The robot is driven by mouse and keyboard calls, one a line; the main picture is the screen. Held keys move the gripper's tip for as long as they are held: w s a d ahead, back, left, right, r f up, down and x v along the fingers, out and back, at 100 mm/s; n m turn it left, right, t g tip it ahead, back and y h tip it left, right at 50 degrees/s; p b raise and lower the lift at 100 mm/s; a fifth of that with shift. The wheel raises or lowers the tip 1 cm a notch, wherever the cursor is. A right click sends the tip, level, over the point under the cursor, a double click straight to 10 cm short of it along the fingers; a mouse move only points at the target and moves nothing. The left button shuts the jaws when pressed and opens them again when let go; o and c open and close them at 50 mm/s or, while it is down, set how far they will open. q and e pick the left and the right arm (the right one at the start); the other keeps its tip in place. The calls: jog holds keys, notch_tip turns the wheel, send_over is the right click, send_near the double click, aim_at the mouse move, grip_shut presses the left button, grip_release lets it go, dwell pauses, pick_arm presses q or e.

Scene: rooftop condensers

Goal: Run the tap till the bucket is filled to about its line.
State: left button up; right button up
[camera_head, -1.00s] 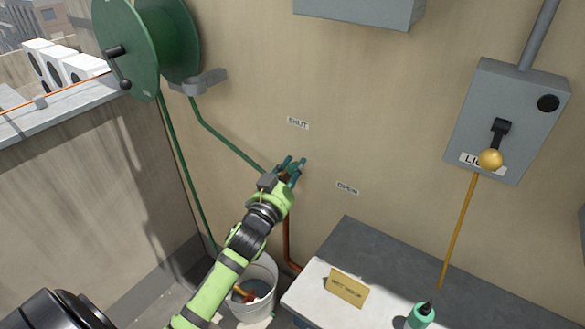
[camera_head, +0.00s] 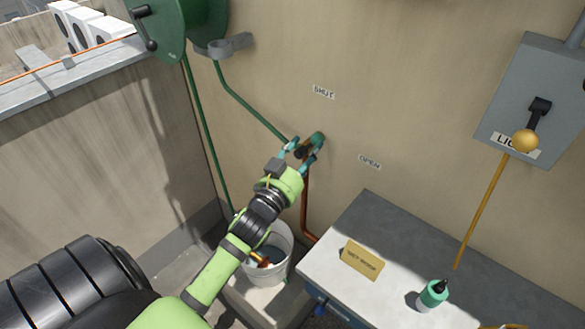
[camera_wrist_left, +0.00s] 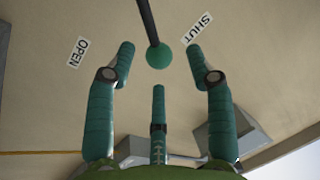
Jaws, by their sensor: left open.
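The tap (camera_head: 303,152) is on the wall above a copper pipe (camera_head: 304,195), partly hidden by my left gripper (camera_head: 301,151). Its lever has a round green knob (camera_wrist_left: 158,57), seen between my open left fingers in the left wrist view; I see no grip on it. The SHUT label (camera_head: 323,91) is up and right of the tap, the OPEN label (camera_head: 370,162) to its right. The white bucket (camera_head: 283,268) stands below, partly behind my left arm. Greyish water and an orange-brown object show inside; its line and any stream cannot be made out. My right gripper is not in view.
A green hose (camera_head: 250,108) runs from the reel (camera_head: 160,28) towards the tap. A switch box (camera_head: 530,100) with a yellow-knobbed lever is on the wall.

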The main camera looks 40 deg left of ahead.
pick_arm(q)
jog(key=s, duration=0.7)
jog(key=shift+d+f, duration=0.3)
jog(key=shift+f, duration=0.05)
dwell(7.0)
